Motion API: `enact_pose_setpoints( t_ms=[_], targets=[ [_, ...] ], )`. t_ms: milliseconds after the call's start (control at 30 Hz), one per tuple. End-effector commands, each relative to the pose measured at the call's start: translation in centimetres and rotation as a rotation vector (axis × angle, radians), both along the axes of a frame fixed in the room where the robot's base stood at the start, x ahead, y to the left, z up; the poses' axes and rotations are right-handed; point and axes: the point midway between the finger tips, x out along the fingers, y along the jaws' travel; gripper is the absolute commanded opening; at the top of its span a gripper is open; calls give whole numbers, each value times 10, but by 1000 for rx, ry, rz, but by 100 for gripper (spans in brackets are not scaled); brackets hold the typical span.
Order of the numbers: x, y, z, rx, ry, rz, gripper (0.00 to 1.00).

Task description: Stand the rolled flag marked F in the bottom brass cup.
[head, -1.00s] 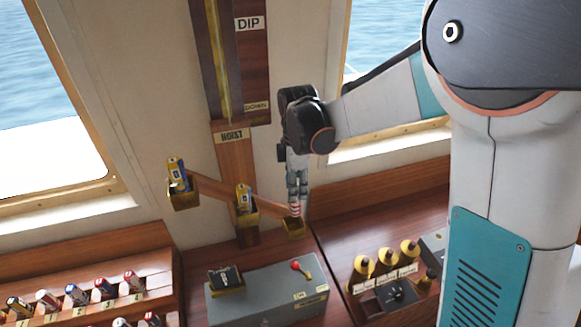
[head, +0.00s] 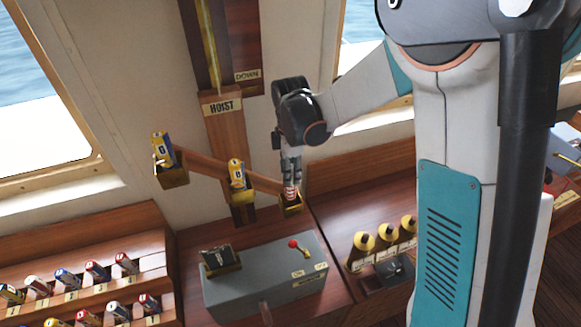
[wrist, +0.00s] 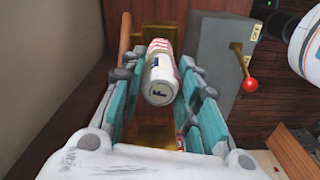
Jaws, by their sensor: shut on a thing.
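The rolled flag marked F (wrist: 160,80) is white with red stripes and shows its letter on the end facing the wrist camera. My gripper (head: 290,178) is shut on it, with a finger on each side in the wrist view. In the head view the flag's striped lower part (head: 290,192) shows below the fingers, at the mouth of the rightmost and lowest brass cup (head: 291,205). I cannot tell how deep the flag sits in that cup.
A sloping wooden arm carries the cups below the HOIST plate (head: 222,107). A grey box (head: 265,280) with a red-knobbed lever (head: 293,244) stands in front. A rack of rolled flags (head: 95,295) is at left, and yellow-topped items (head: 385,237) at right.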

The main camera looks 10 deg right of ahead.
Motion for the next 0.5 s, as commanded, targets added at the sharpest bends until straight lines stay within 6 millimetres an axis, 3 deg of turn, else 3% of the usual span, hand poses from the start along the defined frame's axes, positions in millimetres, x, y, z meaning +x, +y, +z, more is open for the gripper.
enact_pose_setpoints(
  t_ms=[500],
  targets=[
    [0, 0, -46, 0, 0, 0, 5]
  ],
)
